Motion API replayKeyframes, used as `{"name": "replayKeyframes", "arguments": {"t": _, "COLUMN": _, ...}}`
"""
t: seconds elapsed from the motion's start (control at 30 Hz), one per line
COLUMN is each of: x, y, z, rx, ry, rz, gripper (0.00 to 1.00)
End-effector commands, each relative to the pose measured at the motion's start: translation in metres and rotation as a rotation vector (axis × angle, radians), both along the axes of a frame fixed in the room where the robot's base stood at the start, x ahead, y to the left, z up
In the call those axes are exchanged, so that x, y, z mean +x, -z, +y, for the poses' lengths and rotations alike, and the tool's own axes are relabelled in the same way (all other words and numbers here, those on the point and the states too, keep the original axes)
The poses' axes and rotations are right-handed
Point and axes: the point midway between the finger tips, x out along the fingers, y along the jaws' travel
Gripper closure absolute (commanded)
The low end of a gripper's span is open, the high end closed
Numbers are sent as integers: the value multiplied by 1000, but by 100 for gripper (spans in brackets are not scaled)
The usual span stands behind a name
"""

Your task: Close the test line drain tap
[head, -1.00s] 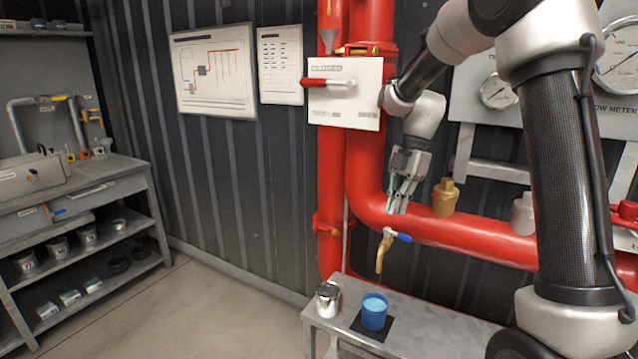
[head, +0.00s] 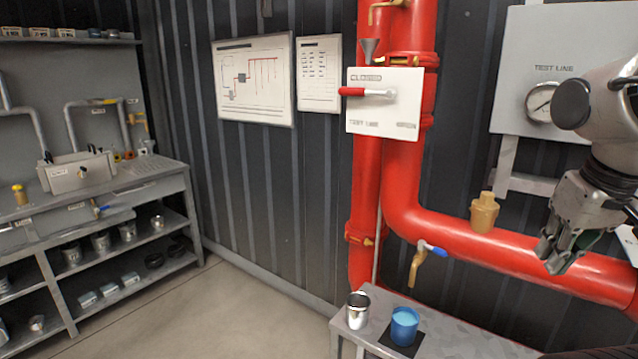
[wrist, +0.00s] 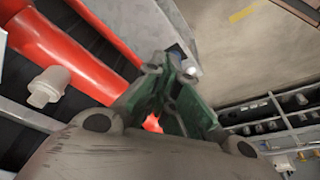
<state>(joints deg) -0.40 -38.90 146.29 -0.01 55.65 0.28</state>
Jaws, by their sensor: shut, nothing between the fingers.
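The drain tap (head: 417,266) is a brass spout with a blue lever handle (head: 433,249), below the red horizontal pipe (head: 460,238) in the head view. The blue lever points to the right and slightly down, roughly along the pipe. My gripper (head: 551,262) is to the right of the tap, in front of the red pipe and apart from the tap. Its fingers are shut with nothing in them. In the wrist view the green-padded fingers (wrist: 172,75) meet near the middle. I cannot make out the tap clearly there.
A grey bench (head: 455,332) below the tap carries a blue cup (head: 404,326) on a dark mat and a metal can (head: 357,311). A white panel with a red lever (head: 353,91) is above. A brass fitting (head: 484,212) stands on the pipe. The floor (head: 240,310) at left is clear.

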Motion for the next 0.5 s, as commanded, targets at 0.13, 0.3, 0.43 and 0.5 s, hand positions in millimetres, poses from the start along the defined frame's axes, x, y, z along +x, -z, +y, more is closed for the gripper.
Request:
{"name": "replayKeyframes", "arguments": {"t": 0.13, "x": -5, "y": -14, "z": -1, "rx": 1, "ry": 5, "rz": -72, "gripper": 100}}
{"name": "replayKeyframes", "arguments": {"t": 0.3, "x": -5, "y": -16, "z": 0, "rx": 2, "ry": -2, "rz": -80, "gripper": 100}}
{"name": "replayKeyframes", "arguments": {"t": 0.43, "x": 5, "y": -1, "z": 14, "rx": 1, "ry": -69, "rz": -3, "gripper": 100}}
{"name": "replayKeyframes", "arguments": {"t": 0.5, "x": 18, "y": 8, "z": 26, "rx": -8, "ry": -126, "rz": 64, "gripper": 100}}
